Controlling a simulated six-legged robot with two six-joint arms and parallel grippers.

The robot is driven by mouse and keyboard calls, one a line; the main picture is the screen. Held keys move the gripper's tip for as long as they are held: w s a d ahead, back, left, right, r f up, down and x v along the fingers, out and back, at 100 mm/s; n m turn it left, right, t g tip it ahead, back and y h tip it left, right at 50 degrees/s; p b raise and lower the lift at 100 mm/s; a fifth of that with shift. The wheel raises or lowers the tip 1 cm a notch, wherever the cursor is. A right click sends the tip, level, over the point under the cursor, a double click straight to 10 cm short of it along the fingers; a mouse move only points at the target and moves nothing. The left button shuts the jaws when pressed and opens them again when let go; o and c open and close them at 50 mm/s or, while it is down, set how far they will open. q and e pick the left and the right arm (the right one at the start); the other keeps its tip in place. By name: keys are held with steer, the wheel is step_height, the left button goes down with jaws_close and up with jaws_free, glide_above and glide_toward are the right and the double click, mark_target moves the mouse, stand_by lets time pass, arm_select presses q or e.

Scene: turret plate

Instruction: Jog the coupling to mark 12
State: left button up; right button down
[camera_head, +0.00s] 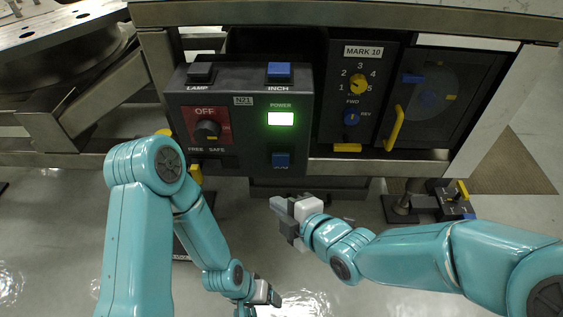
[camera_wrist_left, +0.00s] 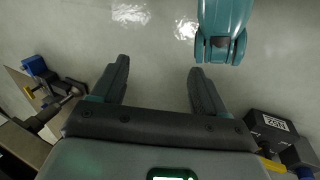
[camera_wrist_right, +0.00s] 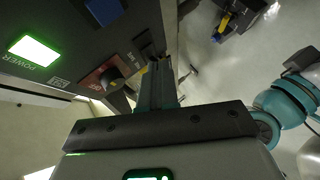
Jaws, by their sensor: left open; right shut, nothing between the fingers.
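A dark control box (camera_head: 238,90) has a blue INCH button (camera_head: 279,71) on its top right and a black LAMP button (camera_head: 201,73) on its top left. A green POWER light (camera_head: 281,118) is lit. A black knob (camera_head: 207,131) sits on a red OFF panel. A label (camera_head: 363,51) to the right reads MARK 10. My right gripper (camera_head: 283,212) is shut and empty, below the box and apart from it in the head view. My left gripper (camera_head: 270,293) is open and empty, low over the floor; its spread fingers show in the left wrist view (camera_wrist_left: 158,70).
A yellow dial (camera_head: 358,84) numbered 1 to 5 and a blue FWD/REV knob (camera_head: 351,118) sit right of the box. A door with a yellow handle (camera_head: 394,127) is further right. A round metal plate (camera_head: 62,35) with holes is at the upper left.

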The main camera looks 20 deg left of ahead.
mark_target(281, 160)
steer(key=w+a+p, duration=0.2)
steer(key=w+p, duration=0.2)
steer(key=w, duration=0.4)
steer(key=shift+w, duration=0.25)
steer(key=shift+a, duration=0.15)
stand_by(1.7)
steer(key=shift+w+a, duration=0.1)
steer(key=shift+w, duration=0.3)
